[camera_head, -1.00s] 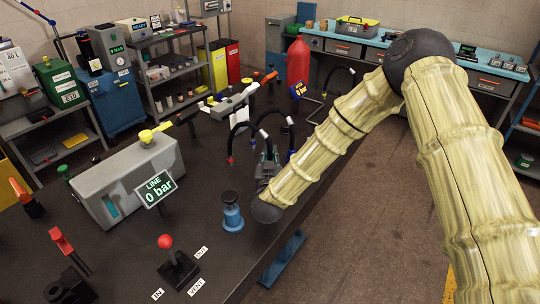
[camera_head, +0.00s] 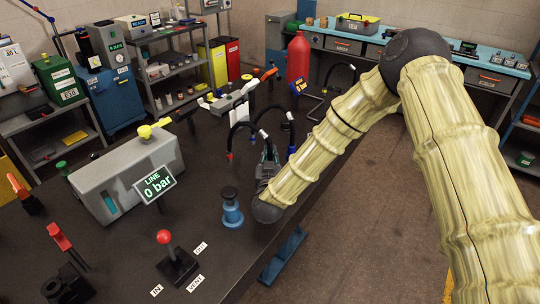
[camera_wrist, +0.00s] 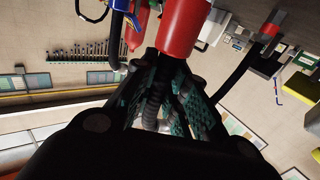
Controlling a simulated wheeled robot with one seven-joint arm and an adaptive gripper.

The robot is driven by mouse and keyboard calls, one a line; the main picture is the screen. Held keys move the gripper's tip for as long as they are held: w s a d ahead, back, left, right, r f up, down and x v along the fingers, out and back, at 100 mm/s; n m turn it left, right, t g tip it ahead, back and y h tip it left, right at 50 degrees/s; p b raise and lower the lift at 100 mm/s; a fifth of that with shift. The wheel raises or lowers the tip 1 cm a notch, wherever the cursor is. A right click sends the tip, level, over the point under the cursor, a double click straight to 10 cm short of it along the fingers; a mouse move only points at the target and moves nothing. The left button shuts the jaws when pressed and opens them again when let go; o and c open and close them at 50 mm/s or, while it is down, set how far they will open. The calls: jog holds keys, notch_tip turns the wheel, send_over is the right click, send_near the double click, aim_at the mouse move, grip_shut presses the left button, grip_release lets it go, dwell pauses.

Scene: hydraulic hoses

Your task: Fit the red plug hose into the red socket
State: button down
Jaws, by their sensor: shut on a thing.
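My gripper (camera_head: 268,160) is low over the right part of the dark bench, largely hidden behind my arm in the head view. In the wrist view its green-padded fingers (camera_wrist: 165,100) are closed around a dark ribbed hose (camera_wrist: 153,98). A large red cylindrical part (camera_wrist: 188,25) is close beyond the fingertips; I cannot tell whether it is the plug or the socket. A black hose arches beside the gripper in the head view, with a red end (camera_head: 229,156) hanging at left. The mating face is hidden.
A grey box with the LINE 0 bar display (camera_head: 154,185), a blue cylinder (camera_head: 232,212) and a red-knobbed lever (camera_head: 164,238) stand on the bench (camera_head: 110,255). Open floor (camera_head: 345,240) lies to the right.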

jog(key=shift+f, duration=0.35)
jog(key=c, duration=1.3)
grip_release()
jog(key=shift+c, duration=0.2)
jog(key=s, duration=1.2)
jog(key=shift+a, duration=0.2)
